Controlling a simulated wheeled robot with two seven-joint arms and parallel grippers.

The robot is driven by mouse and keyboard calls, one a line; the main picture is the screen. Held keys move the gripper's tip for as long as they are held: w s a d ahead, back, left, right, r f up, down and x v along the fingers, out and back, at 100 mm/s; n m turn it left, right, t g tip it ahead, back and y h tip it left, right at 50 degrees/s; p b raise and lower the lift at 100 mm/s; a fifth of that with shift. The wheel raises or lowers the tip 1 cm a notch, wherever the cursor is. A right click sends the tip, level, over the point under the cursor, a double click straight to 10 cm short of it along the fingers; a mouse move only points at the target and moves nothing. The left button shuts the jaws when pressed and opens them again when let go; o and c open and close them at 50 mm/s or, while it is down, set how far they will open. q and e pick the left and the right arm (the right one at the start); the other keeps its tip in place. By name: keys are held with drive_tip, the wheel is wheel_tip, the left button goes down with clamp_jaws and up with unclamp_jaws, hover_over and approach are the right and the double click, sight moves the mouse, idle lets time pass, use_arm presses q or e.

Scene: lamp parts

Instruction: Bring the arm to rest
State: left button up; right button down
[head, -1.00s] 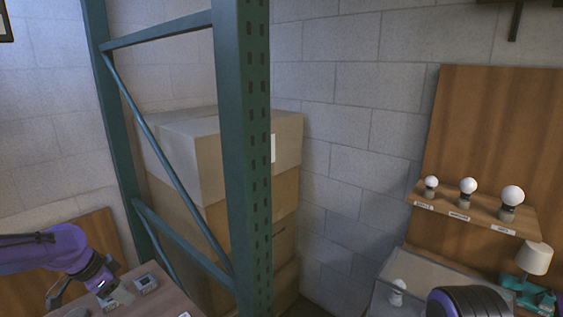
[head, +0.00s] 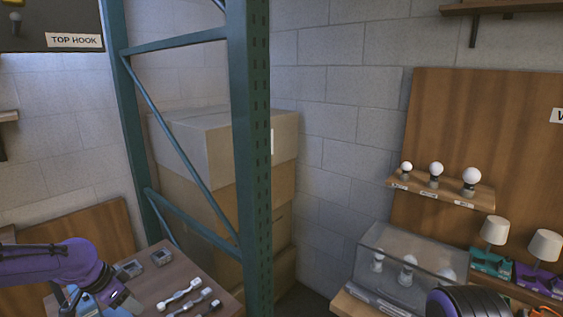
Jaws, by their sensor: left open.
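My left arm comes in from the left edge, purple, and bends down at the wrist. My left gripper (head: 98,307) is low at the bottom left, open, over the near left side of a brown table (head: 150,290). Its fingertips are partly cut off by the bottom edge. I see nothing clearly held in it. A dark rounded part of my own body shows at the bottom right. My right gripper is not in view.
Two small grey square parts (head: 161,257) and several dumbbell-shaped pieces (head: 180,294) lie on the table. A green rack post (head: 250,150) stands before stacked boxes (head: 230,150). At right are a bulb shelf (head: 450,190), a clear case (head: 410,258) and lamps (head: 495,231).

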use_arm(q)
drive_tip(key=s+d+f+n+y, duration=0.1)
drive_tip(key=s+d+f+n, duration=0.3)
drive_tip(key=f, duration=0.6)
drive_tip(key=s+d+f+n+y, duration=0.1)
drive_tip(key=s+d+f+n, duration=0.2)
drive_tip(key=s+d+f, duration=0.45)
drive_tip(key=s+a+f+n+y, duration=0.1)
drive_tip(key=s+f+n, duration=0.15)
drive_tip(key=s, duration=0.55)
drive_tip(key=s+a+f+n+y+b, duration=0.1)
drive_tip(key=s+f+n+y, duration=0.15)
drive_tip(key=s, duration=0.55)
drive_tip(key=s+a+f+n+y, duration=0.1)
drive_tip(key=s+a+f+n, duration=0.15)
drive_tip(key=s, duration=0.45)
wheel_tip(320, 180, down, 13)
drive_tip(key=b, duration=1.2)
drive_tip(key=shift+w+d+r+m, duration=0.15)
drive_tip(key=shift+w+d+m, duration=0.2)
drive_tip(key=shift+d, duration=0.1)
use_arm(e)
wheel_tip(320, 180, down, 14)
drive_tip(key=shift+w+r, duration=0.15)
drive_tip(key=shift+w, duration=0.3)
use_arm(q)
drive_tip(key=shift+s, duration=0.1)
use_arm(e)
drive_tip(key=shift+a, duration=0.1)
